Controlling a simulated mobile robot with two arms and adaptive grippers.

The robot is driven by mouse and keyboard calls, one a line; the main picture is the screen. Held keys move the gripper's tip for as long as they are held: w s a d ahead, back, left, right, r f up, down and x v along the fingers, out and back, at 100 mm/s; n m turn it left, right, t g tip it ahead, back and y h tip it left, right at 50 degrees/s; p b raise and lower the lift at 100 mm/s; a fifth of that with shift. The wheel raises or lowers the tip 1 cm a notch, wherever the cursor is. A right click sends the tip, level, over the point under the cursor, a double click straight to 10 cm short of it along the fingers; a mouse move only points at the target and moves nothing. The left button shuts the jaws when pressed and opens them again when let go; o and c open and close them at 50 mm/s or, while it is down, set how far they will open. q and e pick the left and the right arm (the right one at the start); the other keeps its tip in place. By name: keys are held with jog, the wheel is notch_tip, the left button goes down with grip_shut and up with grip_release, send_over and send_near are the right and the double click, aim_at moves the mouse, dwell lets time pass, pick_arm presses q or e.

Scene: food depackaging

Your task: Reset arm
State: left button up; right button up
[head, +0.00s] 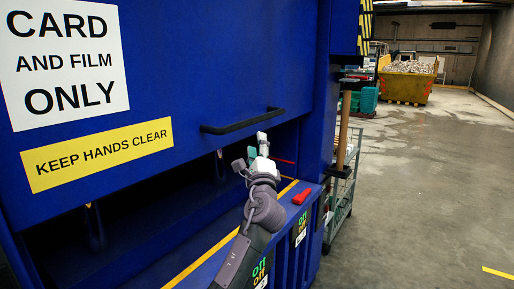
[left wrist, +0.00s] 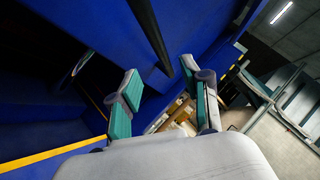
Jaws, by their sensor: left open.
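My left gripper (head: 257,152) is in front of the opening of a blue machine, just below the right end of its black handle (head: 243,122). In the left wrist view the gripper (left wrist: 158,92) has its two teal-padded fingers spread apart, with nothing held between them. A dark bar (left wrist: 150,32), which looks like the handle, runs down from the top toward the space beyond the fingers. I see no contact with it, though the exact distance is unclear. My left arm reaches up from the bottom of the head view. My right gripper is in neither view.
The blue panel (head: 190,60) carries a white card-and-film sign (head: 62,52) and a yellow keep-hands-clear sign (head: 98,154). A red item (head: 301,196) lies on the sill. A wheeled rack (head: 343,190) stands just right of the machine. Floor (head: 430,190) at right is clear, with a yellow skip (head: 405,88) far back.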

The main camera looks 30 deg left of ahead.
pick_arm(q)
jog(key=w+d+f+g+h+b, duration=0.15)
jog(key=f+h, duration=0.25)
jog(key=f, duration=1.6)
jog(key=d+f+g+h+b, duration=0.1)
jog(key=d+f+g+h, duration=0.25)
jog(key=f, duration=1.65)
jog(key=s+d+f+n+g+h, duration=0.1)
jog(key=s+f, duration=0.3)
jog(key=f, duration=0.5)
jog(key=s+d+f+n+g+h, duration=0.15)
jog(key=s+f, duration=0.25)
jog(key=f, duration=0.5)
jog(key=s+d+f+n+g+h+b, duration=0.25)
jog(key=s+f+n+g, duration=0.25)
jog(key=s+f, duration=1.75)
jog(key=s+d+f+n+g+b, duration=0.1)
jog(key=s+f, duration=0.5)
jog(key=s, duration=0.9)
jog(key=s+d+f+n+g, duration=0.2)
jog(key=s+f+n+g, duration=0.2)
jog(key=s, duration=1.2)
jog(key=shift+s+d+f+n+b, duration=0.2)
jog(key=shift+f+n+b, duration=0.25)
jog(key=shift+f, duration=0.5)
jog(key=shift+h, duration=0.25)
